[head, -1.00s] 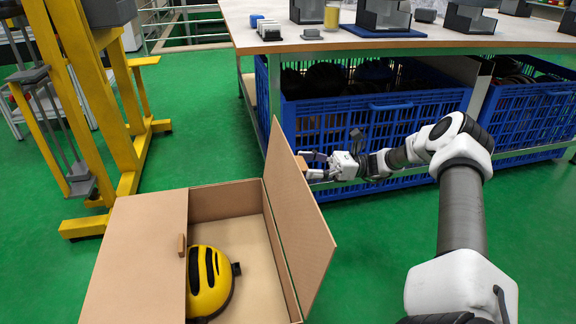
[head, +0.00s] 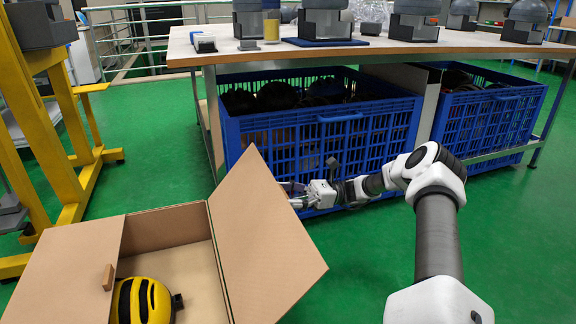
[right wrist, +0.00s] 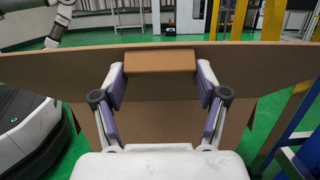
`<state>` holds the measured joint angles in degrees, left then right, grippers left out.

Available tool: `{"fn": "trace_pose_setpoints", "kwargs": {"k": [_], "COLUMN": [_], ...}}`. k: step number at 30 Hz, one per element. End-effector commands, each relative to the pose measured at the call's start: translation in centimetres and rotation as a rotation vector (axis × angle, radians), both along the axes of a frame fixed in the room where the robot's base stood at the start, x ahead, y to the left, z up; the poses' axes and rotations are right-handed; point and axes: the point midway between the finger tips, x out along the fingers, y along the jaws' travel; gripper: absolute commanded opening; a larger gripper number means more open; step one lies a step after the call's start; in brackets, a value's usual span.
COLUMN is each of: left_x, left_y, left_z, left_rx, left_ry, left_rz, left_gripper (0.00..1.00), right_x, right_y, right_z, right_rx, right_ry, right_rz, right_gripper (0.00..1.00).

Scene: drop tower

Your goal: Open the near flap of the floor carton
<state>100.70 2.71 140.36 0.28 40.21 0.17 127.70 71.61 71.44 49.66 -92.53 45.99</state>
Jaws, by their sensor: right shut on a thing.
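The floor carton (head: 165,226) is at the lower left of the head view. Its right-hand flap (head: 265,240) stands up and leans outward to the right. The left-hand flap (head: 62,270) lies flat over the left part, with a small brown tab (head: 108,277) at its edge. My right gripper (head: 291,194) is at the outer side of the raised flap, partly hidden by it. In the right wrist view its fingers (right wrist: 161,68) are shut on the raised flap's brown tab (right wrist: 160,61). My left gripper is not visible.
A yellow and black helmet (head: 142,300) lies inside the carton. Blue crates (head: 320,150) stand under a workbench (head: 350,55) just behind my right gripper. A yellow frame (head: 45,150) stands at the left. Green floor is free between frame and bench.

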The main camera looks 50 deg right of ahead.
Motion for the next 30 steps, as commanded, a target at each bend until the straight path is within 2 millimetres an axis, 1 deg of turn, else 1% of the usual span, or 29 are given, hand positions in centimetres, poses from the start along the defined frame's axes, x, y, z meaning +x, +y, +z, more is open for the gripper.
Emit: {"fn": "trace_pose_setpoints", "kwargs": {"k": [1,8,9,11,20,23,26,30], "left_x": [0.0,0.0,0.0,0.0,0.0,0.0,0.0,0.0], "left_y": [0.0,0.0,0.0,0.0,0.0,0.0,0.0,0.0], "left_z": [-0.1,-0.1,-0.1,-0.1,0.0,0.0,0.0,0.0], "left_rx": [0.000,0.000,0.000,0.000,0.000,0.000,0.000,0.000], "left_ry": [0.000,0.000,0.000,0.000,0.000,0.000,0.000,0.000], "left_rz": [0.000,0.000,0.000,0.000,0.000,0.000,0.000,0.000], "left_gripper": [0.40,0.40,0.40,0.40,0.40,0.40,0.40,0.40], "right_x": [-0.1,-0.1,-0.1,-0.1,-0.1,-0.3,-1.0,-2.5], "right_y": [0.2,0.3,0.3,0.3,0.1,-0.3,-1.5,-3.9], "right_z": [-0.5,-0.4,-0.5,-0.4,-0.2,-0.3,-0.6,-1.3], "right_rx": [-0.006,-0.005,-0.004,-0.004,-0.003,-0.003,-0.004,-0.006], "right_ry": [0.010,0.011,0.010,0.010,0.005,0.005,0.005,0.009], "right_rz": [0.007,0.008,0.008,0.008,0.005,0.003,0.002,0.004], "right_gripper": [0.10,0.10,0.76,0.97,0.98,0.98,0.98,0.98]}}
